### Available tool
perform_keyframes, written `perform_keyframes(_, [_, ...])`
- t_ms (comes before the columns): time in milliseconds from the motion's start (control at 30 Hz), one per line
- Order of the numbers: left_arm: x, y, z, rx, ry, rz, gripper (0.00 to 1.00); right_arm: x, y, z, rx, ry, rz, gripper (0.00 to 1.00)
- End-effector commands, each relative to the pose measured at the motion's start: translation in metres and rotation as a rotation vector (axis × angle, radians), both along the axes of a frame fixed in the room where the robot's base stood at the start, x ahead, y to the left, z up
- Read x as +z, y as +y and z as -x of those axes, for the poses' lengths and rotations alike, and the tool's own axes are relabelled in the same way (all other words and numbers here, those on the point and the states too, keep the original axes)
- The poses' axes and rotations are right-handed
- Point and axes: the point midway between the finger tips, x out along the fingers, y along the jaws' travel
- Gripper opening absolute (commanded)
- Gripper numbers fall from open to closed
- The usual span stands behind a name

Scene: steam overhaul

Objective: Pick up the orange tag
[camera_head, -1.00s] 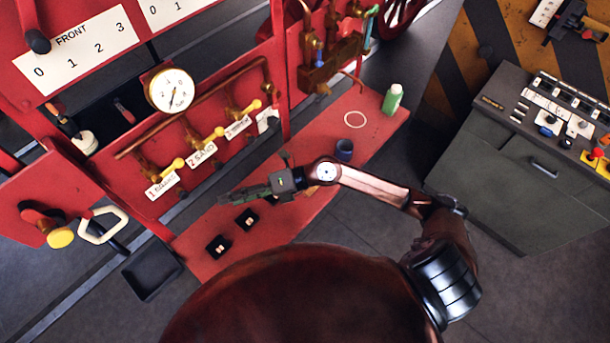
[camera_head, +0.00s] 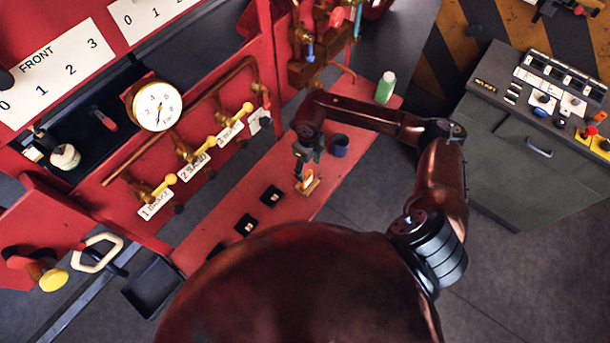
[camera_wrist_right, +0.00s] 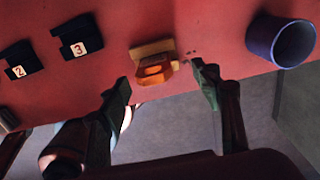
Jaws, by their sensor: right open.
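The orange tag (camera_wrist_right: 155,70) sits at a tan block (camera_wrist_right: 152,48) on the red bench; whether it stands or leans there I cannot tell. In the head view the orange tag (camera_head: 307,175) is small and partly hidden by my right gripper (camera_head: 301,168), which points down just above it. In the right wrist view my right gripper (camera_wrist_right: 163,76) is open, with its two fingers apart on either side of the tag and nothing between them in contact. My left gripper is not in view.
Black holders numbered 2 (camera_wrist_right: 20,68) and 3 (camera_wrist_right: 79,44) lie left of the tag on the red bench (camera_head: 225,215). A blue cup (camera_head: 339,146) stands to the right, with a green bottle (camera_head: 385,88) beyond. Brass valves (camera_head: 188,152) line the red panel behind.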

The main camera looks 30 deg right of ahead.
Motion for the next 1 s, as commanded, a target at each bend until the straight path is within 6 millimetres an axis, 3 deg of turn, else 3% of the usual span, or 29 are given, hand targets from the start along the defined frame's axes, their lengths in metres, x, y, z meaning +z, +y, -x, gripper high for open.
perform_keyframes(100, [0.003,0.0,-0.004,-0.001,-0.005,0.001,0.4,-0.013,0.003,0.0,0.004,0.002,-0.002,0.58])
perform_keyframes(333, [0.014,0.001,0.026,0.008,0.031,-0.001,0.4,-0.041,0.008,0.005,0.007,0.004,-0.004,0.58])
perform_keyframes(500, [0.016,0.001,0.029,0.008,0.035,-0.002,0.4,-0.062,0.007,0.005,0.003,0.001,-0.004,0.58])
perform_keyframes(767, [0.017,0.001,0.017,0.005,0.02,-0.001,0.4,-0.066,0.006,0.005,0.004,-0.001,-0.003,0.58])
perform_keyframes(1000, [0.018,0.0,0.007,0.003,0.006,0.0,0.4,-0.066,0.006,0.005,0.003,-0.001,-0.003,0.43])
